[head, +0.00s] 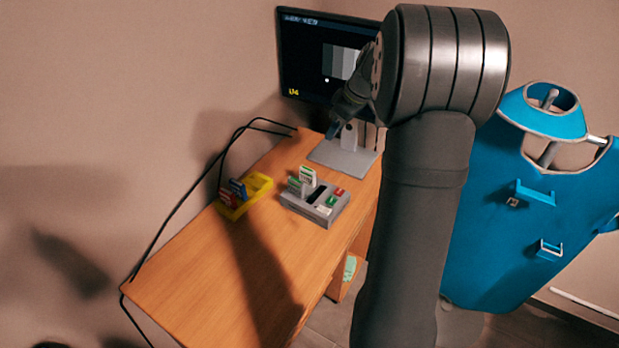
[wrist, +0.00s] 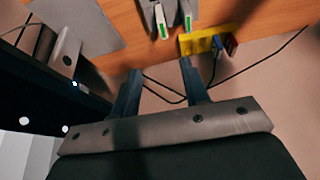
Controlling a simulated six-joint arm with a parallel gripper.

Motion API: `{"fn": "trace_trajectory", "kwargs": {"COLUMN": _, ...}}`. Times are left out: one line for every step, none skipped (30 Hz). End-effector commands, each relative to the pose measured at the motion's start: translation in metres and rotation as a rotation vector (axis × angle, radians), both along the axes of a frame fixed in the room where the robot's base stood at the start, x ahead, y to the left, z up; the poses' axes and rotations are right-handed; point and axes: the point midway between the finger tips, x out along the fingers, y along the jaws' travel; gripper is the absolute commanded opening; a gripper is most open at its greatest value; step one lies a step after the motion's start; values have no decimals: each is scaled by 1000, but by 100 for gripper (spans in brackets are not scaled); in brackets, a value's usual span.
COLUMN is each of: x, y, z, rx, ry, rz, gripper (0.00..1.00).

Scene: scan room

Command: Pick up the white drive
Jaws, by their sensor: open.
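A white drive with a green edge (head: 307,175) stands upright in the grey dock (head: 298,205) on the wooden desk. A second, greener drive (head: 295,186) stands close beside it. In the wrist view two pale, green-marked drives show at the top edge, one on the left (wrist: 161,21) and one on the right (wrist: 188,16); I cannot tell which is the white one. My gripper (wrist: 161,70) is open and empty, its two dark fingers apart. In the head view my gripper (head: 334,130) is small, above the desk near the monitor stand, behind and apart from the drives.
A yellow holder (head: 260,186) with a blue drive (head: 238,188) and a red drive (head: 226,198) stands left of the dock. A monitor (head: 305,60) on a grey stand (head: 345,160) is at the back. Black cables run along the wall. The desk's front (head: 200,285) is clear.

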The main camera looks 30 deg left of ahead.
Motion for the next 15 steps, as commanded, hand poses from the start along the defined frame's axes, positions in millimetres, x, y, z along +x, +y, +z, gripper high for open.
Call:
{"fn": "trace_trajectory", "kwargs": {"x": -4, "y": 10, "z": -21, "rx": -5, "ry": 6, "rz": -5, "gripper": 42}}
{"fn": "trace_trajectory", "kwargs": {"x": -5, "y": 14, "z": -31, "rx": -5, "ry": 4, "rz": -9, "gripper": 42}}
{"fn": "trace_trajectory", "kwargs": {"x": -5, "y": 18, "z": -40, "rx": -6, "ry": 1, "rz": -15, "gripper": 42}}
{"fn": "trace_trajectory", "kwargs": {"x": -6, "y": 21, "z": -46, "rx": -7, "ry": 0, "rz": -17, "gripper": 42}}
{"fn": "trace_trajectory", "kwargs": {"x": -7, "y": 23, "z": -52, "rx": -7, "ry": 0, "rz": -20, "gripper": 42}}
{"fn": "trace_trajectory", "kwargs": {"x": -7, "y": 25, "z": -57, "rx": -7, "ry": -2, "rz": -21, "gripper": 42}}
{"fn": "trace_trajectory", "kwargs": {"x": -7, "y": 27, "z": -61, "rx": -7, "ry": -2, "rz": -23, "gripper": 42}}
{"fn": "trace_trajectory", "kwargs": {"x": -7, "y": 29, "z": -66, "rx": -7, "ry": -2, "rz": -23, "gripper": 42}}
{"fn": "trace_trajectory", "kwargs": {"x": -7, "y": 31, "z": -72, "rx": -8, "ry": -1, "rz": -22, "gripper": 42}}
{"fn": "trace_trajectory", "kwargs": {"x": -6, "y": 34, "z": -78, "rx": -8, "ry": -2, "rz": -23, "gripper": 42}}
{"fn": "trace_trajectory", "kwargs": {"x": -6, "y": 36, "z": -84, "rx": -8, "ry": -1, "rz": -22, "gripper": 42}}
{"fn": "trace_trajectory", "kwargs": {"x": -6, "y": 39, "z": -93, "rx": -8, "ry": 0, "rz": -23, "gripper": 42}}
{"fn": "trace_trajectory", "kwargs": {"x": -6, "y": 42, "z": -98, "rx": -7, "ry": -1, "rz": -23, "gripper": 42}}
{"fn": "trace_trajectory", "kwargs": {"x": -6, "y": 45, "z": -105, "rx": -8, "ry": 0, "rz": -23, "gripper": 42}}
{"fn": "trace_trajectory", "kwargs": {"x": -6, "y": 48, "z": -113, "rx": -7, "ry": 0, "rz": -23, "gripper": 42}}
